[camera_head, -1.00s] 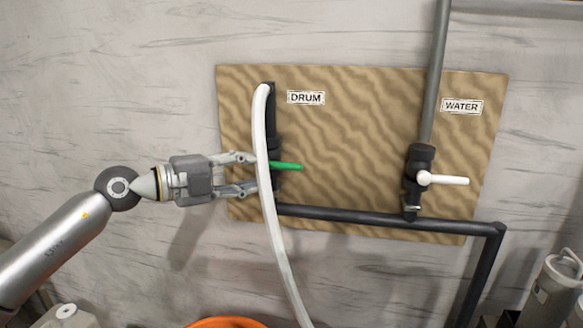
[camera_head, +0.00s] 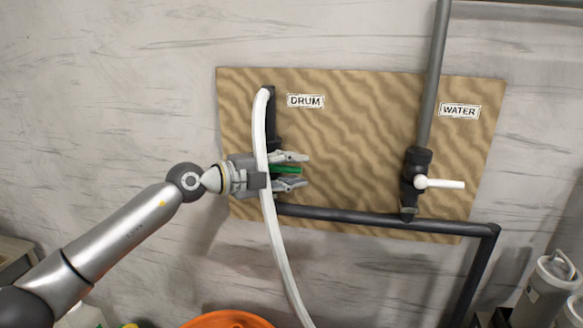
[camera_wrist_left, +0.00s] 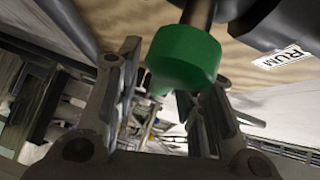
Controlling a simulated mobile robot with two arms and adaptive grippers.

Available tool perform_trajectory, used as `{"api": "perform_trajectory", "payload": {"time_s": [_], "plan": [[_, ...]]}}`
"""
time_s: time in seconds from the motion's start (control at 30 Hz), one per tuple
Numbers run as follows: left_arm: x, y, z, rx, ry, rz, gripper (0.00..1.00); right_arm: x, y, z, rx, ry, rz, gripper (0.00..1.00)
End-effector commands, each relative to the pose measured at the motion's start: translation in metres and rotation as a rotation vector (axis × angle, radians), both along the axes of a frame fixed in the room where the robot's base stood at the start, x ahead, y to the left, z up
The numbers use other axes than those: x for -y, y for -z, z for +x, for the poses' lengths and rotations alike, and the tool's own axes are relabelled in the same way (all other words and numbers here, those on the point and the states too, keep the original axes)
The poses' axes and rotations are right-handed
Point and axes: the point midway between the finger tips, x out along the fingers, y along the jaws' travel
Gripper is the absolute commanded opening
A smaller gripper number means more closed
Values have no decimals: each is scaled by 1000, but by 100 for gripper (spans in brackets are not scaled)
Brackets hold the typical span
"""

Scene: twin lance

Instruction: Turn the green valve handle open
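The green valve handle (camera_head: 286,170) sticks out to the right from the drum valve, roughly level, under the DRUM label (camera_head: 306,101). In the left wrist view the green handle (camera_wrist_left: 184,56) shows large, end-on, near my fingers. My left gripper (camera_head: 298,170) reaches in from the left behind the white hose. Its fingers are open, one above and one below the handle, with gaps visible. The hose hides part of the gripper and the valve body. The wrist view also shows the two fingers (camera_wrist_left: 165,100) spread apart. My right gripper is not in view.
A white hose (camera_head: 272,220) hangs down in front of the drum valve. A white-handled water valve (camera_head: 440,184) sits at the right of the wooden board (camera_head: 350,140). A dark pipe (camera_head: 380,218) runs along below. An orange bucket (camera_head: 228,320) stands at the bottom.

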Motion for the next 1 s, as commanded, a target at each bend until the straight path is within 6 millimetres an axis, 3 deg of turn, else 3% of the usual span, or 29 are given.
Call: {"api": "perform_trajectory", "payload": {"time_s": [0.2, 0.47, 1.0], "plan": [[0, 0, 0, 0, 0, 0, 34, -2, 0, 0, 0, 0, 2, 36], [0, 0, 0, 0, 1, 0, 0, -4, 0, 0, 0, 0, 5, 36], [0, -2, 0, -14, 1, -51, 0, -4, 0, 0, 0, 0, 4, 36]]}}
